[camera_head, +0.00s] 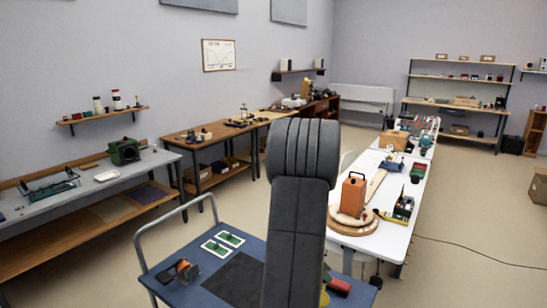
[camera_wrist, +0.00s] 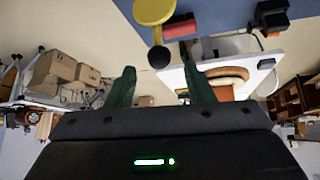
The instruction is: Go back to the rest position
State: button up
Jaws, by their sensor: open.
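My gripper (camera_wrist: 159,68) shows in the wrist view as two green fingers spread wide apart, with nothing between them. In the head view my dark grey arm rises through the middle of the picture and hides the gripper. The arm stands in front of a blue-topped cart (camera_head: 190,258) and beside a long white table (camera_head: 385,232). In the wrist view a yellow round-headed thing (camera_wrist: 153,12) and a red cylinder (camera_wrist: 180,28) lie beyond the fingertips, apart from them.
The cart has a grey rail (camera_head: 165,222), two green boards (camera_head: 221,242) and an orange-and-black tool (camera_head: 181,270). An orange-brown box (camera_head: 353,194) stands on the white table. Workbenches line the left wall. Floor (camera_head: 465,225) is open at right, crossed by a black cable.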

jog(key=x, duration=0.6)
jog(key=shift+r, duration=0.15)
